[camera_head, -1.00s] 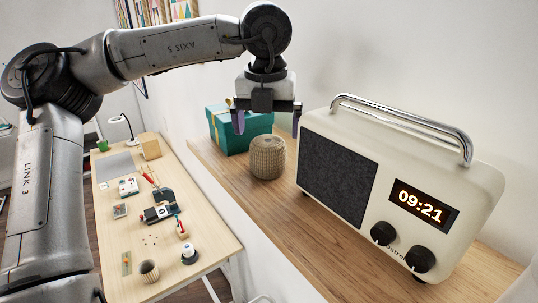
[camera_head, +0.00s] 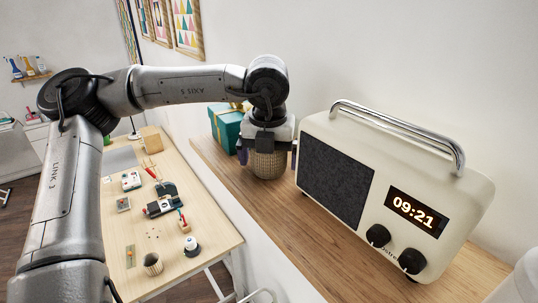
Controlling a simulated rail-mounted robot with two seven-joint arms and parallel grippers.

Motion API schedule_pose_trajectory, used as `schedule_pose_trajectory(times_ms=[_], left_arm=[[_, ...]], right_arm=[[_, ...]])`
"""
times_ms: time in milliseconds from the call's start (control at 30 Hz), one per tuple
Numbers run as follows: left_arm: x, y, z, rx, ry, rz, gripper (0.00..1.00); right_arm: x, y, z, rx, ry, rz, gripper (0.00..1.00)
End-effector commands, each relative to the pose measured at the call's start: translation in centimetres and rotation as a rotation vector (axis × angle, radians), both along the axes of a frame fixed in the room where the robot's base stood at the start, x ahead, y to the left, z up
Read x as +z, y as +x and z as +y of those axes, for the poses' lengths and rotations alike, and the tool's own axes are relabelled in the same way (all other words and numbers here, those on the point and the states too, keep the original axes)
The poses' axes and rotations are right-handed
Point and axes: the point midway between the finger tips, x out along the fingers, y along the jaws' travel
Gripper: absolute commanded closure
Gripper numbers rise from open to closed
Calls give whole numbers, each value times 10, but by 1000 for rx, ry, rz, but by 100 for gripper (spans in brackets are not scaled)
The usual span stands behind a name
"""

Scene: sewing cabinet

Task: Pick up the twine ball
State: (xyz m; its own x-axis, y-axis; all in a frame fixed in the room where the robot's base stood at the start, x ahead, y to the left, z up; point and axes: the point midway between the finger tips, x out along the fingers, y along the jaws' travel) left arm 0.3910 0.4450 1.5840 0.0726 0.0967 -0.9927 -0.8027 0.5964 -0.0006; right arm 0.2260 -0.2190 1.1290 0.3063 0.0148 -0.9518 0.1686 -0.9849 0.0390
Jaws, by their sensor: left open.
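The twine ball (camera_head: 267,164) is a beige, ribbed, rounded thing standing on the wooden cabinet top, between the teal gift box and the radio. My left gripper (camera_head: 268,158) is right over it, pointing down. Its fingers are open, one on the left side of the ball and one on the right. The gripper body hides the ball's top. I cannot tell whether the fingers touch it. My right gripper is not in view.
A cream radio (camera_head: 395,190) with a chrome handle stands close on the right. A teal gift box (camera_head: 228,127) stands behind on the left. A lower desk (camera_head: 205,240) at left holds several sewing things. The wooden top (camera_head: 300,235) in front of the ball is clear.

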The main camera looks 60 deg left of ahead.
Motion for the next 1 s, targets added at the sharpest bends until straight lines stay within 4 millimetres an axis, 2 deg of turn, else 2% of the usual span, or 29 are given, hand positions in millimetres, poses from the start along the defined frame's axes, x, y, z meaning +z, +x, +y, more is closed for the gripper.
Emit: schedule_pose_trajectory(times_ms=[67, 600, 1000], left_arm=[[0, 0, 0, 0, 0, 0, 0], [1, 0, 0, 0, 0, 0, 49], [8, 0, 0, 2, 1, -1, 50]], right_arm=[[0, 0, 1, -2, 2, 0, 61], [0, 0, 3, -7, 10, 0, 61], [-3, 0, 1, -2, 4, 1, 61]])
